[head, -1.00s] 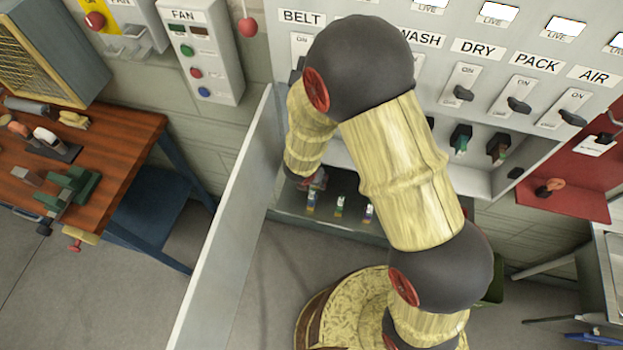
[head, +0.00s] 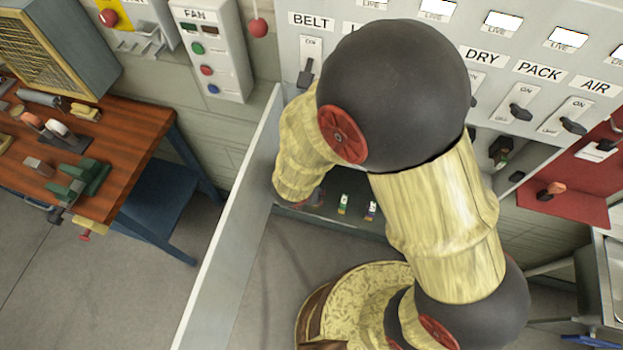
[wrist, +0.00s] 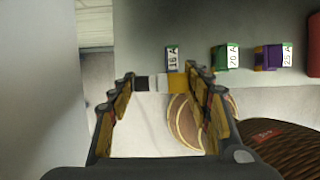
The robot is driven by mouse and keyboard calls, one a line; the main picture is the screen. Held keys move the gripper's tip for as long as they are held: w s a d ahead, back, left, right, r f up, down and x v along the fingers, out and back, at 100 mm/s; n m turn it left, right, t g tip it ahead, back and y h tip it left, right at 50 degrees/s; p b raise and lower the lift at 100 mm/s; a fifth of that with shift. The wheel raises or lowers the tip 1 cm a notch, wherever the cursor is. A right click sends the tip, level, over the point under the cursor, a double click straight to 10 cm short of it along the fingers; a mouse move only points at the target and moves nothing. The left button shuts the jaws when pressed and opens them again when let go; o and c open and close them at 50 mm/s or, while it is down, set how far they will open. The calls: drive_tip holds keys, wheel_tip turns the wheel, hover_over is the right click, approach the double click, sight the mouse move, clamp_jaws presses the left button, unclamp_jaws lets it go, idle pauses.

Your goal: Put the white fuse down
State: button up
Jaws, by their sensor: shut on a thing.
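My gripper (wrist: 163,80) is shut on the white fuse (wrist: 158,84) in the wrist view. The fuse lies crosswise between the fingertips and shows dark, white and yellow bands. It is close to a grey shelf (wrist: 135,55); I cannot tell whether it touches it. A fuse marked 16 A (wrist: 171,58) is just beyond the held fuse, partly covered by it. In the head view my arm hides the gripper and the held fuse.
Fuses marked 20 A (wrist: 226,57) and 25 A (wrist: 271,57) stand to the right, with a red thing (wrist: 314,45) at the edge. A pale panel (head: 235,215) rises left of the shelf. A workbench (head: 125,130) stands farther left.

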drive_tip(key=s+a, duration=0.3)
drive_tip(key=s, duration=0.6)
drive_tip(key=shift+a, duration=0.2)
drive_tip(key=shift+s, duration=0.1)
